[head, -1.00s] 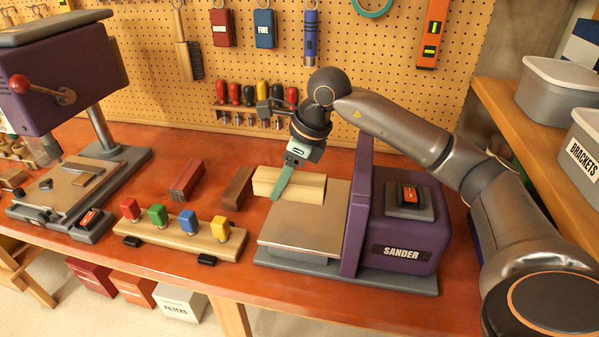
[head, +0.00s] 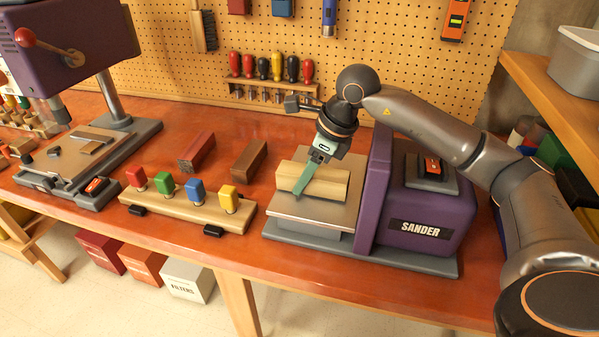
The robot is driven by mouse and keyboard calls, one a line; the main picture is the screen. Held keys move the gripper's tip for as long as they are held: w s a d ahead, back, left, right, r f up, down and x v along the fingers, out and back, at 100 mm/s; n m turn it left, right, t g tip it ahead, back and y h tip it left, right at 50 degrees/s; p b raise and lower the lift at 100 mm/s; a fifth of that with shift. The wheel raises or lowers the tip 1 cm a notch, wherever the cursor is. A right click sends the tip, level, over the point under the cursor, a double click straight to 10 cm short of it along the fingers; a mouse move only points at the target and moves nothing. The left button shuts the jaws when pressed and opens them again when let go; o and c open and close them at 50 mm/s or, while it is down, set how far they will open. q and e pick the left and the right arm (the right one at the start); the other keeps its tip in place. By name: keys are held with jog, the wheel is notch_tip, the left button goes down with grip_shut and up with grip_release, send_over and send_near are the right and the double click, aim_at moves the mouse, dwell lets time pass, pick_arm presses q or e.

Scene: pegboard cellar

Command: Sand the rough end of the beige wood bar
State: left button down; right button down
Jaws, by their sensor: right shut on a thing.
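The beige wood bar (head: 328,184) is over the metal work plate (head: 318,216) of the purple sander (head: 425,205), lying lengthwise toward the upright purple housing. Its right end is close to that housing, with a small gap in the picture. Whether the bar rests on the plate or hovers just above it, I cannot tell. My right gripper (head: 305,184) comes down from above, shut on the bar, one green finger showing across its front side. The sanding face and the bar's right end face are turned away from view. My left gripper is not in view.
A red switch (head: 432,166) sits on the sander. A dark red bar (head: 197,151) and a brown bar (head: 249,160) lie behind left. A rack of coloured-handled blocks (head: 190,208) stands left, a drill press (head: 85,150) farther left. Shelf (head: 555,110) at right.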

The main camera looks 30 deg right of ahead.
aim_at(324, 176)
jog(key=shift+s+d+f, duration=0.1)
jog(key=shift+s+d, duration=0.05)
jog(key=shift+s, duration=0.05)
jog(key=shift+s+d+b, duration=0.75)
jog(key=shift+s+d, duration=0.15)
jog(key=shift+s, duration=0.15)
dwell(0.3)
jog(key=shift+s+a, duration=0.4)
jog(key=shift+s, duration=0.05)
dwell(0.8)
jog(key=shift+w+d, duration=0.4)
jog(key=shift+d, duration=0.1)
dwell(0.7)
jog(key=shift+s+a, duration=0.25)
jog(key=shift+a, duration=0.15)
dwell(0.4)
jog(key=shift+s+a+b, duration=0.1)
jog(key=shift+s+b, duration=0.05)
jog(key=shift+b, duration=0.15)
jog(key=shift+w+d, duration=0.45)
dwell(0.9)
jog(key=shift+s+a, duration=0.45)
dwell(0.7)
jog(key=shift+w+d, duration=0.15)
